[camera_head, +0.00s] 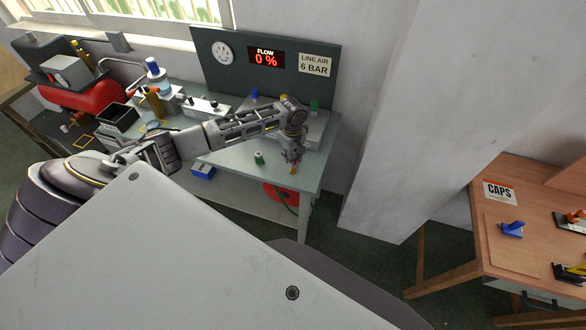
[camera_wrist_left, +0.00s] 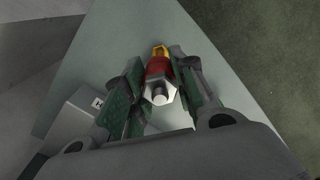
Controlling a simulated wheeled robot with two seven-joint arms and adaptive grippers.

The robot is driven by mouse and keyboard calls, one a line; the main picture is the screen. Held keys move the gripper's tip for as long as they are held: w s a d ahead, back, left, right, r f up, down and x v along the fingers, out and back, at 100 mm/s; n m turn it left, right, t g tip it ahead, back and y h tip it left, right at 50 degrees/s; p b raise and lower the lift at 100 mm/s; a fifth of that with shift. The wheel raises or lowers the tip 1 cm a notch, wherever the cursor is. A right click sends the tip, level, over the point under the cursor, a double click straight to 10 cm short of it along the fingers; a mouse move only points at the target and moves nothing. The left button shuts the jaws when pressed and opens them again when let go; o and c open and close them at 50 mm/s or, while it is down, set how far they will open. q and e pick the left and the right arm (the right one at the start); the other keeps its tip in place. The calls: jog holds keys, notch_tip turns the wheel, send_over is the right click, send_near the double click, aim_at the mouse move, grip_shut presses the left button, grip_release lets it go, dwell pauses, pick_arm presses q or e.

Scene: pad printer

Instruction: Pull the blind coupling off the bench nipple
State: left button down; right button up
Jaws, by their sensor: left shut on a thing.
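In the head view my left gripper (camera_head: 292,165) reaches over the right part of the grey-green bench (camera_head: 232,162), pointing down near its front edge. It is shut on a small coupling (camera_head: 293,170), which shows red with a yellow end. In the left wrist view the two dark green finger pads of the left gripper (camera_wrist_left: 157,92) press on both sides of the coupling (camera_wrist_left: 158,72). It has a red band, a yellow end and a silver hex end facing the camera. I cannot make out a bench nipple or tell whether the coupling sits on one. My right gripper is not in view.
A backboard (camera_head: 330,66) with a gauge and a "FLOW 0 %" display (camera_head: 266,57) rises behind. A wooden table (camera_head: 510,262) with a CAPS sign is at the right. A wall pillar (camera_head: 410,110) stands between.

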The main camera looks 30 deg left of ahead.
pick_arm(q)
jog(key=shift+r, duration=0.5)
